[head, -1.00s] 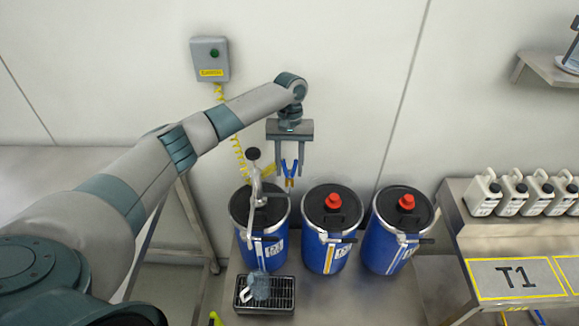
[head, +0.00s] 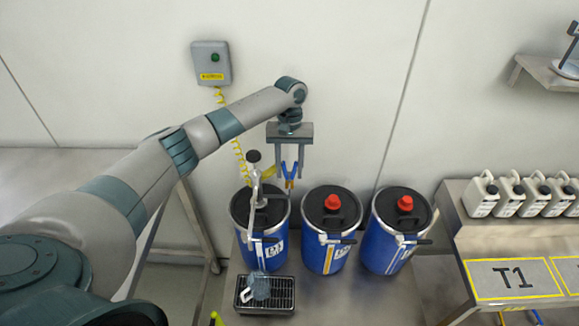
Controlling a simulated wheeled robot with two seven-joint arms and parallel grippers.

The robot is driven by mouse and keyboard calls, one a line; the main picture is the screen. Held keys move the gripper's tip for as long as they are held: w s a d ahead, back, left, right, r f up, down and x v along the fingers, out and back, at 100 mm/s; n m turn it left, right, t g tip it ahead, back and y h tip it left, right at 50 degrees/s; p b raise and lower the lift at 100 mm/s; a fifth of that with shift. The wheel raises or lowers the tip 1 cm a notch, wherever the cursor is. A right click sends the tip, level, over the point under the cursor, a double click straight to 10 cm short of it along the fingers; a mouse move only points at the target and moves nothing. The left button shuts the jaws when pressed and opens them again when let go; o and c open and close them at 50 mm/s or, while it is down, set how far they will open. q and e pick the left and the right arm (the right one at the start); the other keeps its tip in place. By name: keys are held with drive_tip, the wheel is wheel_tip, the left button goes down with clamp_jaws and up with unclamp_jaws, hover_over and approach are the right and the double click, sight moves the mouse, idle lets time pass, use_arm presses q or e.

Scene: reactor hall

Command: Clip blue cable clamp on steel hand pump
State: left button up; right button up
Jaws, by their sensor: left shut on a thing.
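The blue cable clamp (head: 290,170) is held between the fingers of my left gripper (head: 289,172), which is shut on it. A yellow coiled cable runs from a grey wall box (head: 211,63) down behind my arm toward the clamp. The steel hand pump (head: 257,190) stands upright on the left blue drum (head: 269,246), with a black knob on top and a spout bent down at the front. My left gripper is just right of the pump, with a small gap in the picture. My right gripper is not in view.
Two more blue drums with red caps (head: 333,203) (head: 405,203) stand to the right. A black drip tray (head: 280,305) with a grey-blue jug (head: 259,285) lies in front of the pump.

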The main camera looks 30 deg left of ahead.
sight(290, 178)
use_arm(q)
drive_tip(key=shift+f, duration=0.35)
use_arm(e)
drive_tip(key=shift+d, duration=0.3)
use_arm(q)
drive_tip(key=shift+f, duration=1.3)
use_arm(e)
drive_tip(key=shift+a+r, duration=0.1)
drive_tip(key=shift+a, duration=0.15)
use_arm(q)
drive_tip(key=shift+p, duration=0.35)
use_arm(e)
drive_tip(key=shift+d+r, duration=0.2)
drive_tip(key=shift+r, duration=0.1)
use_arm(q)
drive_tip(key=shift+p, duration=0.3)
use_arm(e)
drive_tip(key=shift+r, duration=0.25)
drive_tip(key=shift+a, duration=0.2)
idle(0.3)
use_arm(q)
drive_tip(key=shift+p, duration=0.5)
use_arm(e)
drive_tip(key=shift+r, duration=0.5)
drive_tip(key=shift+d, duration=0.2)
use_arm(q)
drive_tip(key=shift+f, duration=0.55)
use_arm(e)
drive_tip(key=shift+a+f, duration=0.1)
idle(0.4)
